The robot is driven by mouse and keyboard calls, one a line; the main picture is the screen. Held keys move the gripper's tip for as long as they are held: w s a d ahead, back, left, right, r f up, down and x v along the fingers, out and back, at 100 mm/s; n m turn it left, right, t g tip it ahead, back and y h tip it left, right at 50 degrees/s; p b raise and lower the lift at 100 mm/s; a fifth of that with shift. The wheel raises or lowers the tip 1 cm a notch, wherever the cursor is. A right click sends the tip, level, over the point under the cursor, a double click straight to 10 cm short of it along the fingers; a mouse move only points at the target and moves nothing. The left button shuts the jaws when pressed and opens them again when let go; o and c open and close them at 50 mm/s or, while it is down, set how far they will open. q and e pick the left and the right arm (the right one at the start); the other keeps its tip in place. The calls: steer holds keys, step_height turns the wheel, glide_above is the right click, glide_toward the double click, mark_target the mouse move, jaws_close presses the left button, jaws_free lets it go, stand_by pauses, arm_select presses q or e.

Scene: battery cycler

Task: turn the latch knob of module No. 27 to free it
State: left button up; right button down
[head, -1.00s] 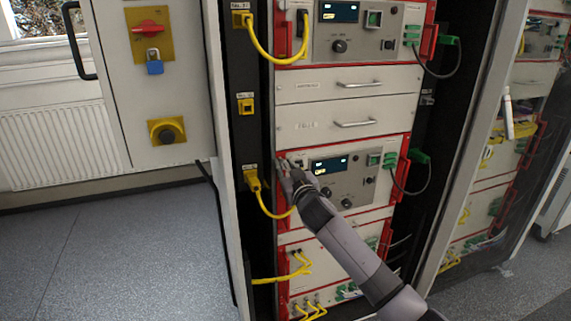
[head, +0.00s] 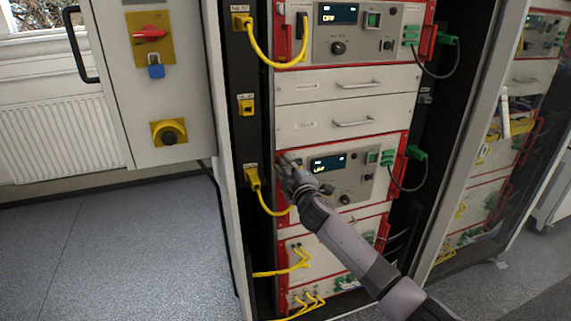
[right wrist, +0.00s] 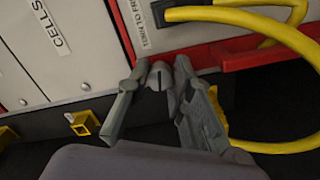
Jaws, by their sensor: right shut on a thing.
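The module with a red frame (head: 402,166) stands in the middle of the rack, with a lit display (head: 328,163) and black dials. I cannot read its number. My right gripper (head: 284,162) reaches its upper left corner, at the red edge. In the right wrist view the two fingers (right wrist: 161,68) stand on either side of a small grey knob (right wrist: 161,82) beside the red frame and are shut on it. The fingers hide part of the knob, so its turn angle is hard to tell. My left gripper is not in view.
A yellow cable (head: 272,208) hangs close to my right gripper and also loops beside it in the right wrist view (right wrist: 290,145). Green plugs (head: 416,153) sit at the module's right. Two drawers with handles (head: 353,122) are above. Open floor (head: 110,250) lies left.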

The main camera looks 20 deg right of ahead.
steer(key=shift+n+p, duration=0.3)
steer(key=shift+n, duration=0.8)
steer(key=shift+f, duration=0.1)
steer(key=c, duration=1.4)
jaws_free()
steer(key=s, duration=1.2)
steer(key=shift+d, duration=0.2)
